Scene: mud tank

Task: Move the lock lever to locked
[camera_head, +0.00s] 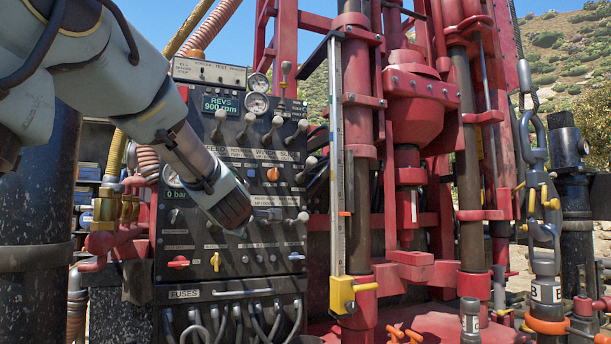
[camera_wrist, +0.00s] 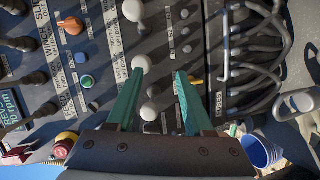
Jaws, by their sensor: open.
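The dark control panel (camera_head: 225,285) carries rows of levers and small switches. I cannot tell by its label which one is the lock lever. My gripper (camera_head: 237,214) is in front of the panel's middle right, and its body hides part of a lever row. In the wrist view my gripper (camera_wrist: 160,73) is open, with two green fingers pointing at the panel. A white ball knob (camera_wrist: 142,63) shows at the left fingertip, and small grey knobs (camera_wrist: 152,90) show between the fingers. Nothing is clearly held. A yellow switch (camera_wrist: 195,80) shows just beside the right finger.
Ball-knobbed levers (camera_head: 303,217) stand out to the right of my gripper. A red switch (camera_head: 178,262) and a blue switch (camera_head: 296,257) sit lower on the panel. A handle bar (camera_head: 243,292) and cables lie below. A yellow-footed gauge post (camera_head: 341,290) stands at the right.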

